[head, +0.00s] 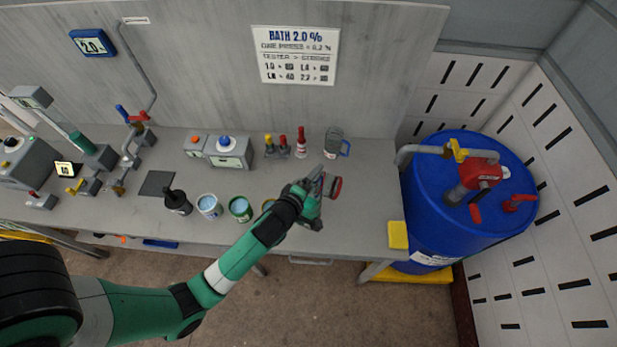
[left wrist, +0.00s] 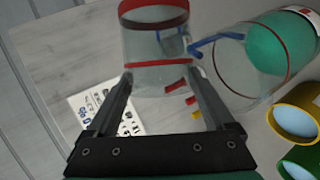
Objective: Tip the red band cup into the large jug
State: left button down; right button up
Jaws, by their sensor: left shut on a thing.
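My left gripper (head: 322,182) is shut on the red band cup (head: 336,187), a clear cup with red rings, above the right part of the bench. In the left wrist view the cup (left wrist: 155,45) sits between the fingers of the gripper (left wrist: 160,85). In the head view its red end points right, so it looks tilted; whether it holds liquid is unclear. The large jug (head: 333,146), clear with a blue handle, stands behind the cup at the back of the bench. It also shows in the left wrist view (left wrist: 238,75), right of the cup. My right gripper is not in view.
A black cup (head: 177,203), a white cup (head: 209,208), a green cup (head: 240,210) and a partly hidden yellow cup (left wrist: 297,112) line the front. A blue drum (head: 435,215) is at right.

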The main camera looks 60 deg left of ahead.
pick_arm(q)
jog(key=shift+w+d+m+g, duration=0.15)
jog(key=shift+w+m+g, duration=0.05)
jog(key=shift+m+g, duration=0.1)
jog(key=shift+s, duration=0.15)
